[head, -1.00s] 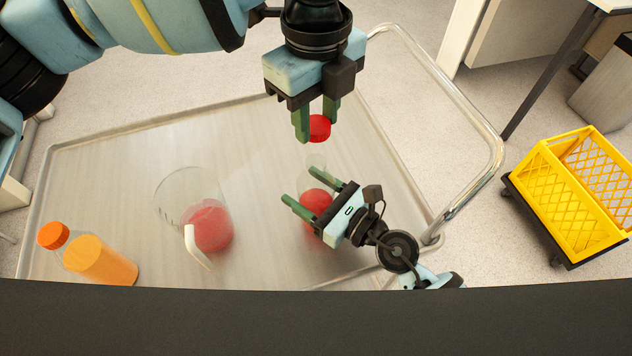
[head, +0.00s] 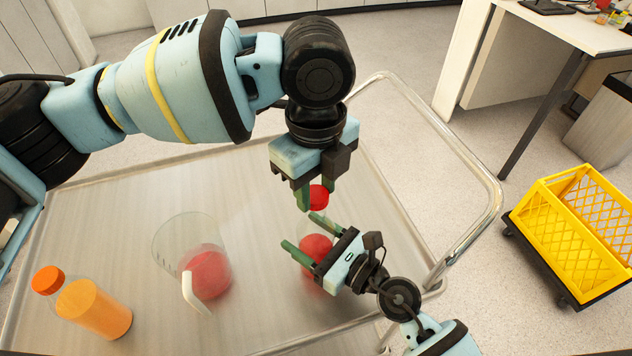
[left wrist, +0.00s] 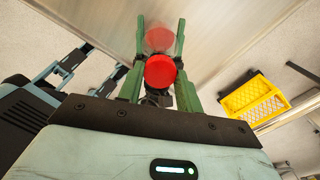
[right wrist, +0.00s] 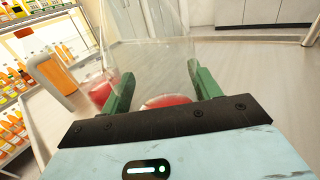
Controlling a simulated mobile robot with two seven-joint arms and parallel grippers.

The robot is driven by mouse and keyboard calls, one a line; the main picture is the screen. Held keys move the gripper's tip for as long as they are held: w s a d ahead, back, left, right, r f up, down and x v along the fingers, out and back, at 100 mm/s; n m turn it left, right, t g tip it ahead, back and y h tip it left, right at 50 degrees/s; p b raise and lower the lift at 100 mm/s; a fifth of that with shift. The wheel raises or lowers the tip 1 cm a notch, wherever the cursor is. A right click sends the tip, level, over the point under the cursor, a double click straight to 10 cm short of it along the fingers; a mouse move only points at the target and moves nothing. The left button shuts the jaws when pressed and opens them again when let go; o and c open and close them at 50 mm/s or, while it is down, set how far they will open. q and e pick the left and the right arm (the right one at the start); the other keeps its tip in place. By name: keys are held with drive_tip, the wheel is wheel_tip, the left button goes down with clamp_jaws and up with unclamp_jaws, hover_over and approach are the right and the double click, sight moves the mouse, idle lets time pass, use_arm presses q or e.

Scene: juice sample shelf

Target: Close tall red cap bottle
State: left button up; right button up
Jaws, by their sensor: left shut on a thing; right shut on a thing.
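The tall clear bottle with red juice (head: 316,250) stands on the tray table. My right gripper (head: 299,230) is shut on it from the side. The bottle's clear wall and red juice (right wrist: 165,101) show between the fingers in the right wrist view. My left gripper (head: 316,197) points down above the bottle and is shut on the red cap (head: 319,197). The cap also shows between the green fingers in the left wrist view (left wrist: 160,71), over the bottle's red juice. The neck is mostly hidden, and I cannot tell whether the cap touches it.
A clear jug with red juice and a white handle (head: 158,243) stands left of the bottle. An orange juice bottle with an orange cap (head: 93,309) stands further left. The tray table (head: 120,215) has a metal rail at right. A yellow crate (head: 570,232) is beyond it.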

use_arm(q)
drive_tip(key=shift+f, duration=0.8)
drive_tip(key=shift+f, duration=0.55)
use_arm(e)
clamp_jaws()
use_arm(q)
drive_tip(key=m, duration=1)
drive_tip(key=shift+m, duration=0.4)
drive_tip(key=m, duration=0.7)
drive_tip(key=shift+m, duration=0.4)
drive_tip(key=m, duration=0.4)
